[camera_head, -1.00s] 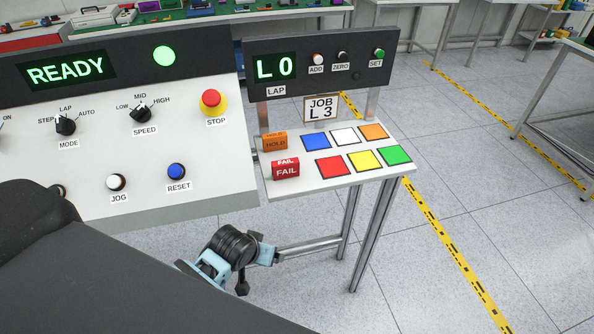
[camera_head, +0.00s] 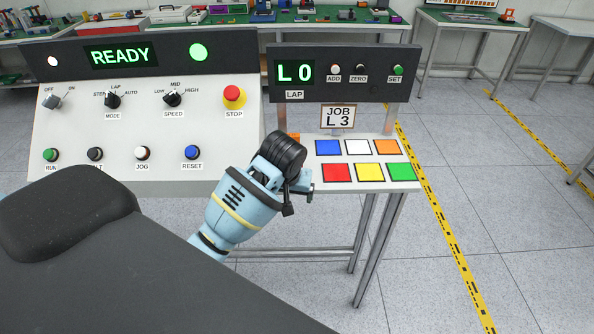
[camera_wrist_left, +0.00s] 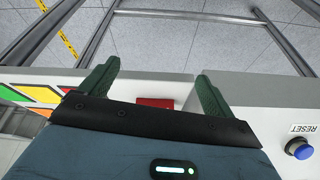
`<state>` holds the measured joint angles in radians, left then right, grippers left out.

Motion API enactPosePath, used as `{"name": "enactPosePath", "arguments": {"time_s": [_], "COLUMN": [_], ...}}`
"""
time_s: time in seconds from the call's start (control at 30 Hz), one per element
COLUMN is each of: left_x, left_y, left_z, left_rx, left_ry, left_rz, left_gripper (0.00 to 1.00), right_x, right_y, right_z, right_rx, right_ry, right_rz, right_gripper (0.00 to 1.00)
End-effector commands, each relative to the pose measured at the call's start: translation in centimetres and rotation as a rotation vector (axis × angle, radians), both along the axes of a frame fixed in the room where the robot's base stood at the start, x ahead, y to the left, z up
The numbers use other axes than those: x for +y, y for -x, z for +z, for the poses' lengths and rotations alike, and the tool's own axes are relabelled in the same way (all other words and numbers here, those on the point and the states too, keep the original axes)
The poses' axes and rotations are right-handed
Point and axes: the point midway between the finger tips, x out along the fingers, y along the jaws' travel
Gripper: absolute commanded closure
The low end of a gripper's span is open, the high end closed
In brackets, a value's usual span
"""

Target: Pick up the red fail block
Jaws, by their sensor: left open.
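The red fail block (camera_wrist_left: 155,103) shows in the left wrist view, lying between the two open green fingers of my left gripper (camera_wrist_left: 158,76). The gripper's body covers part of it, and I cannot tell whether a finger touches it. In the head view my left gripper (camera_head: 300,187) is at the left end of the small white side table (camera_head: 402,186) and hides the fail block. My right gripper is not in view.
An orange hold block (camera_head: 294,137) shows partly behind my gripper. Several coloured squares, such as the red square (camera_head: 337,172), lie to the right. The control panel (camera_head: 120,137) with knobs and the stop button (camera_head: 233,96) stands to the left.

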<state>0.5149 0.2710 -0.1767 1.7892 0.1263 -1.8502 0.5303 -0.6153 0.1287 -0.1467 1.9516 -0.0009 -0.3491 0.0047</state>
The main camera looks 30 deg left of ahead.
Motion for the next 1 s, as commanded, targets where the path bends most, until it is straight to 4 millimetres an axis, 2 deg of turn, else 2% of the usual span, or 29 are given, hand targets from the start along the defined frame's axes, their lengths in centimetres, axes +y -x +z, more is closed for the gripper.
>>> {"name": "enactPosePath", "arguments": {"time_s": [0.03, 0.2, 0.37, 0.57, 0.83, 1.0], "left_x": [0.8, 2.2, 2.9, 3.0, 3.4, 3.5], "left_y": [-1.8, -4.8, -6.0, -6.1, -6.9, -7.0], "left_z": [1.9, 5.8, 7.7, 7.8, 5.8, 5.4], "left_rx": [-0.023, -0.050, -0.063, -0.063, -0.061, -0.063], "left_ry": [-0.001, 0.009, 0.016, 0.017, 0.016, 0.016], "left_rz": [0.036, 0.127, 0.170, 0.177, 0.177, 0.176], "left_gripper": [0.11, 0.11, 0.11, 0.11, 0.11, 0.11], "right_x": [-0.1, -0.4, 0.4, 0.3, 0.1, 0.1], "right_y": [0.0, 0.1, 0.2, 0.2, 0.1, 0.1], "right_z": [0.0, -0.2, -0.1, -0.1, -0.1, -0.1], "right_rx": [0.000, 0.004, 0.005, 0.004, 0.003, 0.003], "right_ry": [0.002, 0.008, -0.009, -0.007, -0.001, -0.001], "right_rz": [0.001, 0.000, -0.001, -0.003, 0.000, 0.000], "right_gripper": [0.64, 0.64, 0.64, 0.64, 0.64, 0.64]}}
